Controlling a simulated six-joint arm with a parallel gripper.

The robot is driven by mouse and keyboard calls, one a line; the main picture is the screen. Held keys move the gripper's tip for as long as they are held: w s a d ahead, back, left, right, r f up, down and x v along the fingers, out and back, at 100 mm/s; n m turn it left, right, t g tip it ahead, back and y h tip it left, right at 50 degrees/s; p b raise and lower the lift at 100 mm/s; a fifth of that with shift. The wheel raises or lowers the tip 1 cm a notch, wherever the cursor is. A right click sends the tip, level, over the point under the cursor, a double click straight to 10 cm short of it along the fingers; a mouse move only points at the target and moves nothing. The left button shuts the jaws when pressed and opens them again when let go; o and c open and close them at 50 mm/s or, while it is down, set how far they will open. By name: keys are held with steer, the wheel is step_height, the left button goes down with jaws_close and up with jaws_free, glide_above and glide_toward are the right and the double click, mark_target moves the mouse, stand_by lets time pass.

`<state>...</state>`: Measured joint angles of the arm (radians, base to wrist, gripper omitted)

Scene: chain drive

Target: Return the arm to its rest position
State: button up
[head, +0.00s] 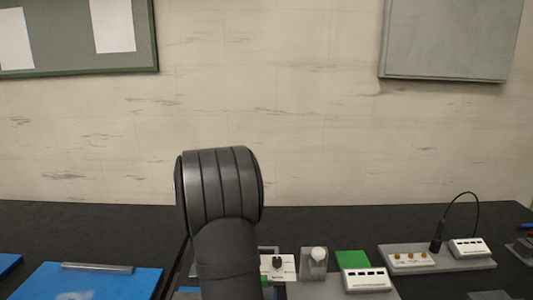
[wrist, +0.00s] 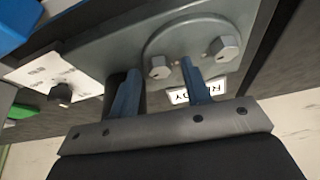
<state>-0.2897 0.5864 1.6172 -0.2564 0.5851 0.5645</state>
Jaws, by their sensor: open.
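My gripper (wrist: 160,68) shows in the wrist view with its two blue fingers apart and nothing between them. Its fingertips lie in front of a grey plate (wrist: 110,45) that carries a round disc (wrist: 195,35) with hex bolts. I cannot tell whether the fingers touch the disc. A small white label (wrist: 180,97) is partly hidden behind one finger. In the head view my own dark arm stands upright in the middle and hides the gripper and part of the bench behind it.
A white panel with a black knob (head: 277,262) stands just right of my arm; it also shows in the wrist view (wrist: 60,94). Further right are a green block (head: 352,259), a white box (head: 367,279) and a grey board (head: 400,267) with a cable. A blue mat (head: 120,280) lies left.

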steer(key=shift+d+n+y, duration=0.1)
steer(key=shift+n+y, duration=0.2)
steer(key=shift+n, duration=0.4)
steer(key=shift+v, duration=2.8)
